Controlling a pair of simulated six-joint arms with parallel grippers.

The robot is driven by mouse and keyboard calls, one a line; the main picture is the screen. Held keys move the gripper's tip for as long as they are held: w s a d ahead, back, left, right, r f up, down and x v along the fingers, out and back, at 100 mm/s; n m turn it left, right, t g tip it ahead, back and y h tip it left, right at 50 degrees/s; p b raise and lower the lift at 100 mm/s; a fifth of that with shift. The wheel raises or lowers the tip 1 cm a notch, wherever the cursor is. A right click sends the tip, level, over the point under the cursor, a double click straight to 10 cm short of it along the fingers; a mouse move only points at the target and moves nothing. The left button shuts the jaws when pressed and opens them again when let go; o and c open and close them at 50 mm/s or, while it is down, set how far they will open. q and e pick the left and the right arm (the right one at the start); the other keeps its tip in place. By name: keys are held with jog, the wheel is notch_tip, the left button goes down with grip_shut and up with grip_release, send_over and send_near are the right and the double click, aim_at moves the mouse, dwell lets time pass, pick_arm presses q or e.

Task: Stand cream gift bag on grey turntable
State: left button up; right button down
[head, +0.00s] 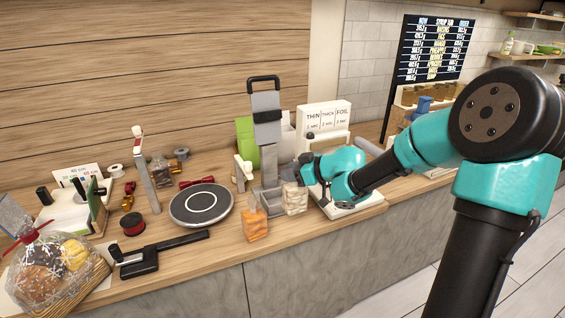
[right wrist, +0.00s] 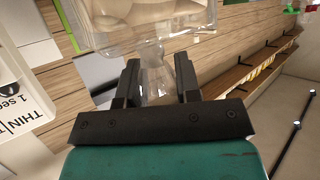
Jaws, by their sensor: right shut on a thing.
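The cream gift bag (head: 295,199), a clear bag with pale contents, is upright near the counter's front edge, to the right of an orange gift bag (head: 254,224). I cannot tell whether its base touches the counter. My right gripper (head: 297,173) is at its top. In the right wrist view the jaws (right wrist: 157,80) are shut on the clear gathered neck of the bag (right wrist: 154,55). The grey turntable (head: 201,203) is a round, bare disc with a dark rim, left of both bags. My left gripper is not in view.
A tall grey stand (head: 268,140) rises behind the bags. A white labelled box (head: 323,117) stands behind my right gripper. A black tool (head: 160,253) lies in front of the turntable, and a red spool (head: 132,224) is at its left. A wrapped hamper (head: 52,268) is at far left.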

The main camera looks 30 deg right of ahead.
jog(key=s+a, duration=0.1)
jog(key=s, duration=0.7)
